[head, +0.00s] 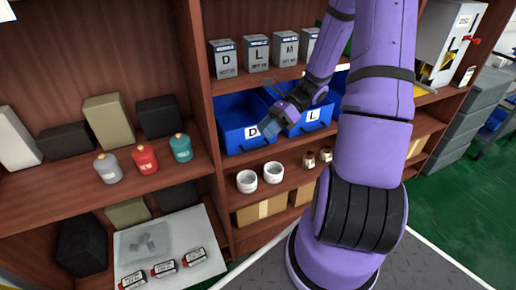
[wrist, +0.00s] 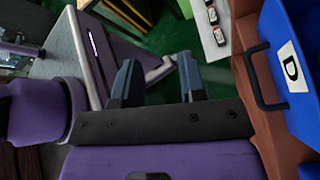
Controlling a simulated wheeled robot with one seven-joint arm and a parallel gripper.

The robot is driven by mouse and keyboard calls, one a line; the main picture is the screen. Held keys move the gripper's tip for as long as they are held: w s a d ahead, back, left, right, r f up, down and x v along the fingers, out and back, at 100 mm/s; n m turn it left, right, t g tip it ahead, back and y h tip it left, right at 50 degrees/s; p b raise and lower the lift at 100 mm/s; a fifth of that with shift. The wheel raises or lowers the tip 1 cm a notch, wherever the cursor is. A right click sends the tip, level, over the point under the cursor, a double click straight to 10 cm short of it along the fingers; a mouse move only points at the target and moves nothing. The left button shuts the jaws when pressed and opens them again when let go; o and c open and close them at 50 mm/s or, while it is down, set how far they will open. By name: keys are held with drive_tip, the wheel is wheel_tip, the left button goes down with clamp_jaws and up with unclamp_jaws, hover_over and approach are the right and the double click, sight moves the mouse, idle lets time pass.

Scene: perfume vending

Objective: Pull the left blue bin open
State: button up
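The left blue bin (head: 233,138), labelled D, sits on the middle shelf of the brown cabinet in the head view. It also fills the right edge of the wrist view (wrist: 304,103), with its dark handle (wrist: 252,82) standing out from the front face beside the D label. My gripper (head: 267,124) is in front of the bins, near the right side of the D bin in the head view. In the wrist view my gripper (wrist: 157,65) has its two fingers apart with nothing between them. The handle lies to the right of both fingers, apart from them.
A second blue bin (head: 318,124), labelled L, stands just right, partly behind my arm. Labelled boxes (head: 257,52) stand on the shelf above. White cups (head: 247,181) stand below. Coloured bottles (head: 144,163) stand on the left shelf. A white tray (head: 205,236) holds several small bottles.

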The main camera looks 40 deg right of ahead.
drive_tip(key=d+f+m+t+y, duration=0.2)
drive_tip(key=d+f+m+t, duration=0.2)
drive_tip(key=f+m+t, duration=0.35)
drive_tip(key=m+t+h, duration=0.4)
drive_tip(key=m+t, duration=0.3)
drive_tip(key=m, duration=0.7)
approach(258, 147)
drive_tip(key=x, duration=1)
drive_tip(key=shift+w+f, duration=0.1)
drive_tip(key=shift+f, duration=0.2)
drive_tip(key=shift+d, duration=0.1)
clamp_jaws()
